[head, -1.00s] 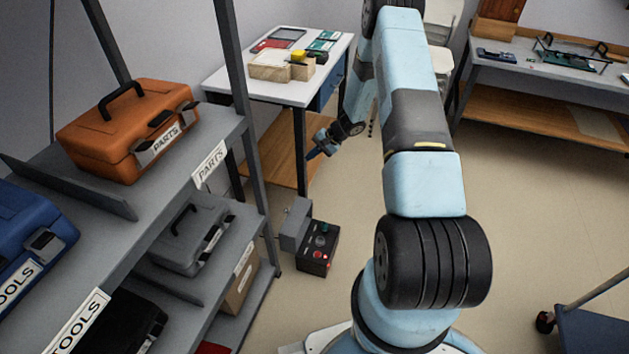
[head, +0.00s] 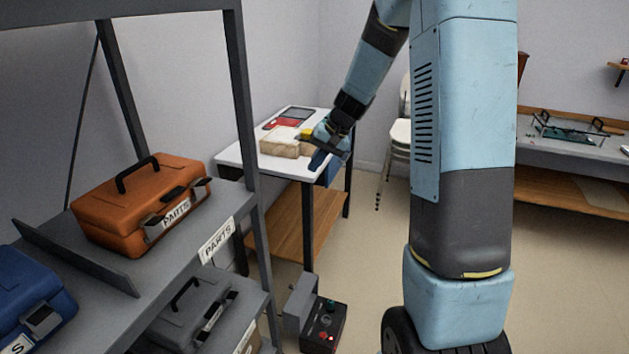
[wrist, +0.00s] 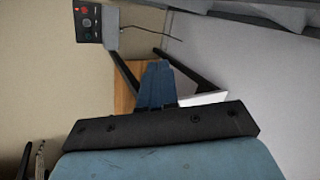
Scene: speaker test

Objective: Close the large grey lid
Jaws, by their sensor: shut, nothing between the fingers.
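A black control box (head: 326,322) with buttons and a lit red light stands on the floor. A grey lid-like panel (head: 299,303) stands raised at its left side; whether it is the large grey lid I cannot tell for sure. In the wrist view the box (wrist: 88,22) and grey panel (wrist: 111,27) show at the top left. My gripper (head: 317,161) is shut and empty, in front of the white table's edge, well above and apart from the box. Its blue fingers (wrist: 157,84) show together in the wrist view. A grey case (head: 196,312) sits on the lower shelf, partly cut off.
A grey shelf rack (head: 245,120) at left holds an orange case (head: 143,205) and a blue case (head: 30,300). A white table (head: 238,157) with wooden blocks (head: 284,142) stands behind my gripper. A workbench (head: 575,150) is at right. Open floor (head: 370,240) lies between.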

